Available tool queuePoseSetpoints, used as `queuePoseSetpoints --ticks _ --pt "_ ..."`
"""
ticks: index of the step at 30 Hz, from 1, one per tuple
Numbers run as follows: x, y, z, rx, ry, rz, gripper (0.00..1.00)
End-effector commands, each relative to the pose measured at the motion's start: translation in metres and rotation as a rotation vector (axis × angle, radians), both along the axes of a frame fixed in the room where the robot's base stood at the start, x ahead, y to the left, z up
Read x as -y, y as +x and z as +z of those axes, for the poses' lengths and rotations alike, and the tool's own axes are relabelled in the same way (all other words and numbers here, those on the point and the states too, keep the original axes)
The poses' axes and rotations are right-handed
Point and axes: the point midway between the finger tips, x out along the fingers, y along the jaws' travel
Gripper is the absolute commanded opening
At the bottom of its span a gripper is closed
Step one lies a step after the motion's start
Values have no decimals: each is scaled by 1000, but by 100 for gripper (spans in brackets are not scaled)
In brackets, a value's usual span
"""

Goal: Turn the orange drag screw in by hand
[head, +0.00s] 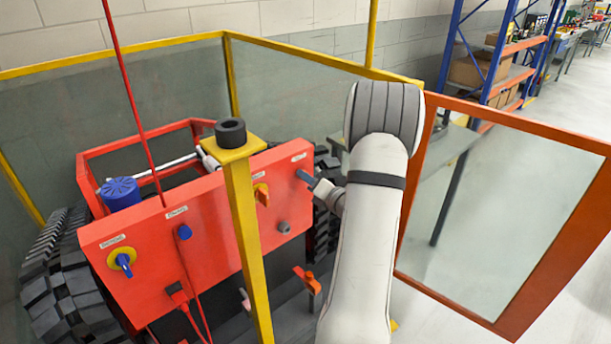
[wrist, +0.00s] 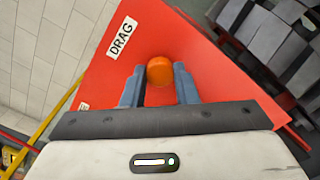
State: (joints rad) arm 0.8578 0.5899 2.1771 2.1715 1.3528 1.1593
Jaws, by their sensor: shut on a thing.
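The orange drag screw (wrist: 160,69) is a small round knob on the red panel (wrist: 172,35), below the DRAG label (wrist: 122,37) in the wrist view. My gripper (wrist: 159,86) has its two blue-grey fingers on either side of the screw and is shut on it. In the head view my gripper (head: 305,177) reaches the upper right part of the red panel (head: 215,240) from the right, just under a small white label. The screw itself is hidden there by the fingers. How deep the screw sits cannot be told.
A yellow post (head: 244,235) with a dark cap stands before the panel. An orange handle (head: 262,194), a grey knob (head: 283,227) and a blue knob (head: 183,232) are on the panel. Black tracks flank it. An orange-framed clear gate (head: 500,220) stands at right.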

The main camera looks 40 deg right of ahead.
Motion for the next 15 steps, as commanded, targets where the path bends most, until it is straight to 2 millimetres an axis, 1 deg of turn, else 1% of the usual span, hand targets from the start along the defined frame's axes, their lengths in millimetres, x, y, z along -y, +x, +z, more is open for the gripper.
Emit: queuePoseSetpoints --ticks 2,5,15 --pt "0 0 2 -3 25 0 10" --pt "0 0 6 -13 124 -1 10" --pt "0 -1 7 -53 607 -1 10"
